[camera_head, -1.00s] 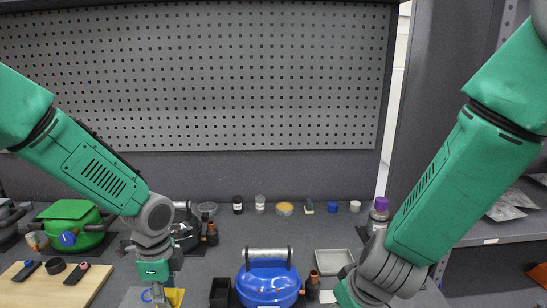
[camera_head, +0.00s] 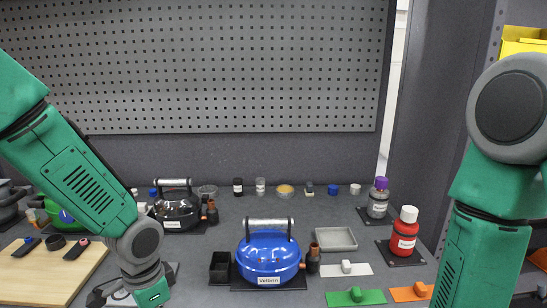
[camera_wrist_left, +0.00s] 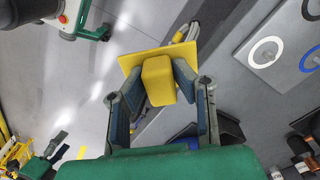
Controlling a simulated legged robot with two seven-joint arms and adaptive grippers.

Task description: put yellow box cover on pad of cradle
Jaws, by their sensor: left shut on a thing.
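The yellow box cover (camera_wrist_left: 157,84) is a thin flat plate with a block-shaped grip. My left gripper (camera_wrist_left: 160,76) is shut on that block, one finger on each side. The plate lies beyond the fingertips, above the grey floor in the left wrist view. In the head view my left gripper (camera_head: 112,294) hangs at the bottom left edge, and the cover is out of sight there. My right arm comes down the right side, and its gripper is below the picture. I cannot pick out the cradle or its pad with certainty.
White (camera_head: 347,269), green (camera_head: 356,298) and orange (camera_head: 411,292) plates lie at right, near a red bottle (camera_head: 404,236). A wooden board (camera_head: 55,278) lies left. The left wrist view shows a ringed panel (camera_wrist_left: 288,45).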

